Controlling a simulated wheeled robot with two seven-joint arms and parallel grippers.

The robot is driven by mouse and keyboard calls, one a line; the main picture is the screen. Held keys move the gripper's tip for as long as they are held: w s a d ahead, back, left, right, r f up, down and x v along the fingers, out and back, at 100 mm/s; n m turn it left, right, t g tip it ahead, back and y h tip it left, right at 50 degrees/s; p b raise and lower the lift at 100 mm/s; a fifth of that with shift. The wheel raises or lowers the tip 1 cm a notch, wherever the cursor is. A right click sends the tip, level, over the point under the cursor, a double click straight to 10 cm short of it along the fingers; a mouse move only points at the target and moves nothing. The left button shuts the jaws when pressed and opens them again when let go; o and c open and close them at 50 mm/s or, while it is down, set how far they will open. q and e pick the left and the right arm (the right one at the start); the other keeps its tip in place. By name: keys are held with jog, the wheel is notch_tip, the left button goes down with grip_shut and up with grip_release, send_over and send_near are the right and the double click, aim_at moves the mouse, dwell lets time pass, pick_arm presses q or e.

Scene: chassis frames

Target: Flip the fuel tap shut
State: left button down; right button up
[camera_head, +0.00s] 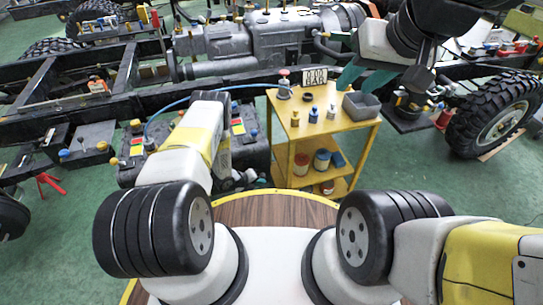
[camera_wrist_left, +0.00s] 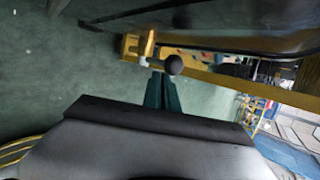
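In the left wrist view a lever with a black ball knob (camera_wrist_left: 174,65) sticks out beside a yellow upright piece (camera_wrist_left: 150,43) on a yellow bar; this looks like the fuel tap. My left gripper (camera_wrist_left: 160,76) has its teal fingers together, with the tips just below the knob; whether they touch it I cannot tell. In the head view my left arm hides the tap and most of that gripper. My right gripper (camera_head: 361,78) is open and empty, its teal fingers apart above the yellow cart.
A black box with yellow labels (camera_head: 250,150) stands beside my left forearm. A chassis frame (camera_head: 60,117) runs behind, with a tyre (camera_head: 494,115) at right.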

pick_arm(q)
jog(key=shift+s+a+f, duration=0.15)
jog(key=shift+a, duration=0.3)
jog(key=shift+d, duration=0.1)
dwell(1.4)
jog(key=shift+w+d+f, duration=0.2)
jog(key=shift+d+f, duration=0.2)
jog(key=shift+d, duration=0.2)
jog(key=shift+d, duration=0.1)
